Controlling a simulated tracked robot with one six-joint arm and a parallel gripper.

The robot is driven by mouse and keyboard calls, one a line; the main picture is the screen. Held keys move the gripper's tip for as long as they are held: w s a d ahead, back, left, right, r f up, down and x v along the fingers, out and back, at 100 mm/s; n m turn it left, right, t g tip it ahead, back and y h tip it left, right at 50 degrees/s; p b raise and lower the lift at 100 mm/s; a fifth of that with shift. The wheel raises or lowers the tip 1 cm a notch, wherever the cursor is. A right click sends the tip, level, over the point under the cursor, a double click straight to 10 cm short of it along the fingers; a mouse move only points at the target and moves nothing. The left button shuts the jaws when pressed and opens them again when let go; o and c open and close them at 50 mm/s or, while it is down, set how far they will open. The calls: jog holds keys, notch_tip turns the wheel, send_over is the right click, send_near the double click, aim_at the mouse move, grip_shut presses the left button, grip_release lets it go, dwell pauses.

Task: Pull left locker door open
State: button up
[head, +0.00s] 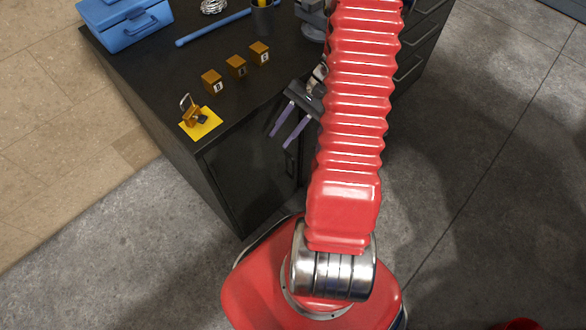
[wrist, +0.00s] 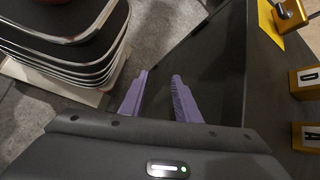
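The left locker door (head: 248,175) is the dark front panel of the black cabinet. It appears flush with the cabinet front, though my gripper and arm cover part of that side. A small dark fitting (head: 290,162) shows near the panel's right edge; I cannot tell its exact shape. My gripper (head: 278,140) is in front of the cabinet's top front edge, its two purple fingers pointing down. In the wrist view the fingers (wrist: 157,78) stand apart with nothing seen between them, and the dark cabinet front (wrist: 208,65) lies beyond and to the right. I cannot tell whether they touch it.
The cabinet top (head: 165,85) carries a brass padlock (head: 190,112) on a yellow pad, several lettered brass blocks (head: 236,67), a blue bar (head: 212,27) and a blue toolbox (head: 125,20). My red base stands close before the cabinet.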

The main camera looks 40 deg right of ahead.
jog(key=s+d+f+m+t+y, duration=0.1)
jog(key=s+d+f+m+t, duration=0.2)
jog(key=f, duration=0.5)
jog(key=s+d+f+m+t+y, duration=0.1)
jog(key=d+f+m+t+y, duration=0.15)
jog(key=d+f+m, duration=0.35)
jog(key=m+t+h, duration=0.8)
jog(key=m+t, duration=0.2)
jog(key=t, duration=0.1)
send_near(294, 168)
jog(key=s+d+f, duration=0.1)
jog(key=s, duration=0.2)
jog(key=shift+s+d+f, duration=0.1)
jog(key=shift+d, duration=0.05)
jog(key=shift+f+x, duration=0.2)
jog(key=shift+x, duration=6.75)
grip_shut()
